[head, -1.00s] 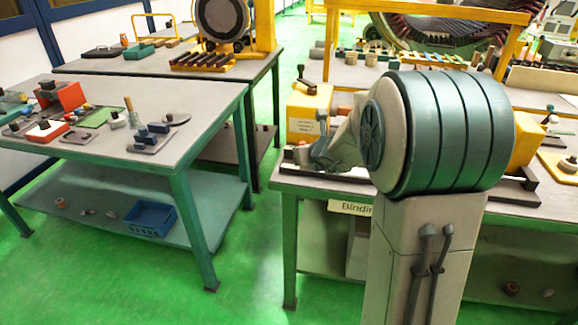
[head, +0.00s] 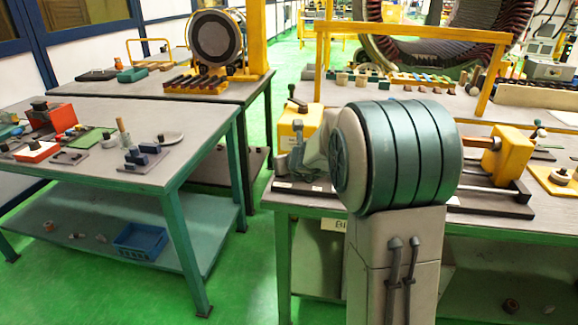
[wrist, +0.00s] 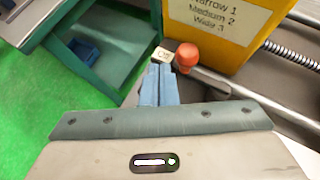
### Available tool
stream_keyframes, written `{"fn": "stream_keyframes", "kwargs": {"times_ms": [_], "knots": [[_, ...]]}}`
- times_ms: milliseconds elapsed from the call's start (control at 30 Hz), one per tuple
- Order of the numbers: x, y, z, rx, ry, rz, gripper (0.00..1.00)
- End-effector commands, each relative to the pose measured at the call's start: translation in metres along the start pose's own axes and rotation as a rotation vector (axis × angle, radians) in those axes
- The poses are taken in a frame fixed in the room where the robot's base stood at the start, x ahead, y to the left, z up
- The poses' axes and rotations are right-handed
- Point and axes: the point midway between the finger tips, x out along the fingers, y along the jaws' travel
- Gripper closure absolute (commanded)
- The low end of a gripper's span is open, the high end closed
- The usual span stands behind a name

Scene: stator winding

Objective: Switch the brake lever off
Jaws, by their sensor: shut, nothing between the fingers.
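The brake lever's orange-red knob (wrist: 187,55) shows in the wrist view, just right of my fingertips, beside the foot of the yellow box. A grey bar runs from near it toward the lower right. My gripper (wrist: 159,70) has its two blue fingers shut together with nothing between them. Its tips are close to the knob's left side; I cannot tell whether they touch. A small cream tag (wrist: 163,53) with dark lettering, too small to read surely, sits right at the tips. In the head view my gripper (head: 291,160) is beside the yellow box, and my arm hides the lever.
The yellow box (head: 300,125) bears a label listing Narrow 1, Medium 2, Wide 3. A threaded rod (wrist: 290,53) runs out from it. A second yellow block (head: 507,155) stands farther right on the bench. A left table (head: 85,165) holds small parts, with green floor between.

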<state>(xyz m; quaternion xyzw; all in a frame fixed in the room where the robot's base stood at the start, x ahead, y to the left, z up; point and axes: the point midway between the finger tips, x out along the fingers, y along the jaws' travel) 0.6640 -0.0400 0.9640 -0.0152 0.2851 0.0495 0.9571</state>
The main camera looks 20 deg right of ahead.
Motion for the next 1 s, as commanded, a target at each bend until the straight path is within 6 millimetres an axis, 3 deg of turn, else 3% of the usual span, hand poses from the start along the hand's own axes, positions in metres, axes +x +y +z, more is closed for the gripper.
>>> {"fn": "stream_keyframes", "kwargs": {"times_ms": [667,967,1000], "knots": [[0.001,0.001,-0.002,0.001,0.0,0.0,1.0],[-0.003,0.023,-0.028,-0.001,-0.002,0.001,1.0],[-0.01,0.027,-0.025,-0.001,-0.003,0.002,1.0]]}}
